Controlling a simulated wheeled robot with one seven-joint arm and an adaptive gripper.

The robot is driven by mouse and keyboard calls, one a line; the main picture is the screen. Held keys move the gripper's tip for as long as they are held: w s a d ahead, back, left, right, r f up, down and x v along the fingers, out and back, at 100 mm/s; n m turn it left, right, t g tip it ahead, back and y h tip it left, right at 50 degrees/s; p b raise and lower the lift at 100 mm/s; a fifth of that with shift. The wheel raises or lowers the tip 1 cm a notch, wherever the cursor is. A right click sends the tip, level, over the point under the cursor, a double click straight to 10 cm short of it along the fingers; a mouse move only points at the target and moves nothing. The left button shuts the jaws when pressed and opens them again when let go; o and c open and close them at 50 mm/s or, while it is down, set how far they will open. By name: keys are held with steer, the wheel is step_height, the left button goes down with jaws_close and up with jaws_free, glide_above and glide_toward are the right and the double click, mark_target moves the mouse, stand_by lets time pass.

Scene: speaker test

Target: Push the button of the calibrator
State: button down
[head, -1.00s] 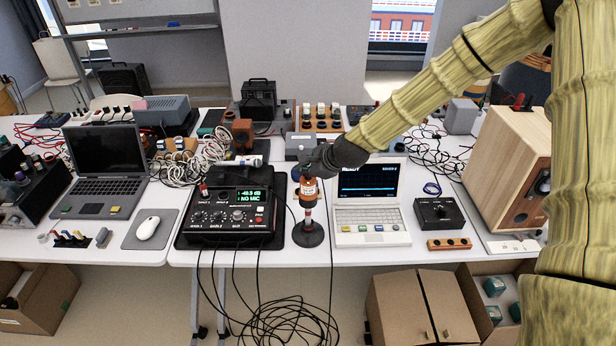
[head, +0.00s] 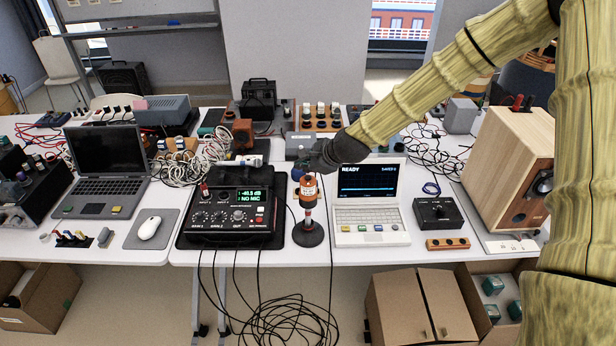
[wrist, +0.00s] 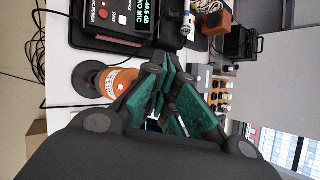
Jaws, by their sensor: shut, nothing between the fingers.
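The calibrator (head: 308,189) is an orange cylinder with a white label, upright on top of a microphone stand (head: 307,233) with a round black base. It also shows in the wrist view as an orange body (wrist: 119,82) left of my fingers. I cannot make out its button. My gripper (head: 310,165) is shut and empty, just above and behind the calibrator's top in the head view. In the wrist view the teal finger pads of my gripper (wrist: 166,85) are together, close to the calibrator's right side. I cannot tell whether they touch it.
A black mixer (head: 230,215) with a lit display stands left of the stand. A white laptop (head: 370,205) showing READY stands right of it. Cables (head: 205,150) and boxes crowd the back of the table (head: 290,256). A wooden speaker (head: 515,165) stands far right.

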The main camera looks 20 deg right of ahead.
mark_target(306, 179)
steer(key=shift+r+p, duration=1.9)
steer(key=shift+r, duration=1.05)
